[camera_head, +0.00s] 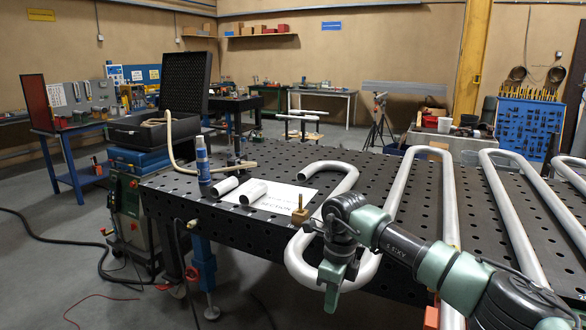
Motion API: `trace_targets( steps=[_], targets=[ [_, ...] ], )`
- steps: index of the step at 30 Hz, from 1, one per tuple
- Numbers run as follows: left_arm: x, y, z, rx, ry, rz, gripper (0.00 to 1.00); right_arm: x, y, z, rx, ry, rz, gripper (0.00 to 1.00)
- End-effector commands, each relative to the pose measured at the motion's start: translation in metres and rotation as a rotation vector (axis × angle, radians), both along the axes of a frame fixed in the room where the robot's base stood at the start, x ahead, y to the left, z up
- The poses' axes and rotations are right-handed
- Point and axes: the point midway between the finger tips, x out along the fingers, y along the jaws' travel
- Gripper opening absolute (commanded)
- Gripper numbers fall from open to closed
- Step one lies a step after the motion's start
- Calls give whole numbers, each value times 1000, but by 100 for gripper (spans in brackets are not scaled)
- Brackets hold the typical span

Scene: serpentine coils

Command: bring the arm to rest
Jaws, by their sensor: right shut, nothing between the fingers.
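My right arm comes in from the lower right, and its green and dark gripper (331,296) points down near the front edge of the perforated table (225,222). The gripper is shut and empty. It hangs in front of the near bend of the silvery serpentine coil (297,262) and hides part of it. I cannot tell whether it touches the tube. My left gripper is not in view.
On the table lie two short tube pieces (253,192) and a white printed sheet (290,201). A blue upright tool (202,165) stands at the left, and a small brass block (300,214) is near my wrist. The left table top has free room.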

Motion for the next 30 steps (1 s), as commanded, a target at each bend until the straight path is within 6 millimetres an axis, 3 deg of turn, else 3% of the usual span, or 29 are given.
trace_targets(
  steps=[8,14,19,22,24,26,30],
  targets=[
    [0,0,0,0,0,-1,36,-13,35,-30,172,67,-42,0],
    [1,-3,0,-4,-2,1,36,-29,81,-60,406,165,-136,0],
    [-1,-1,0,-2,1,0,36,-44,134,-92,740,318,-360,0],
    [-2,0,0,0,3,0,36,-44,157,-113,986,443,-618,0],
    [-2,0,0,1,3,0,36,-37,158,-139,1164,543,-894,0],
    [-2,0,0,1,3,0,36,-29,144,-172,1291,622,-1181,0],
    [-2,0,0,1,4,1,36,-32,86,-260,1420,719,-1767,0]
  ],
)
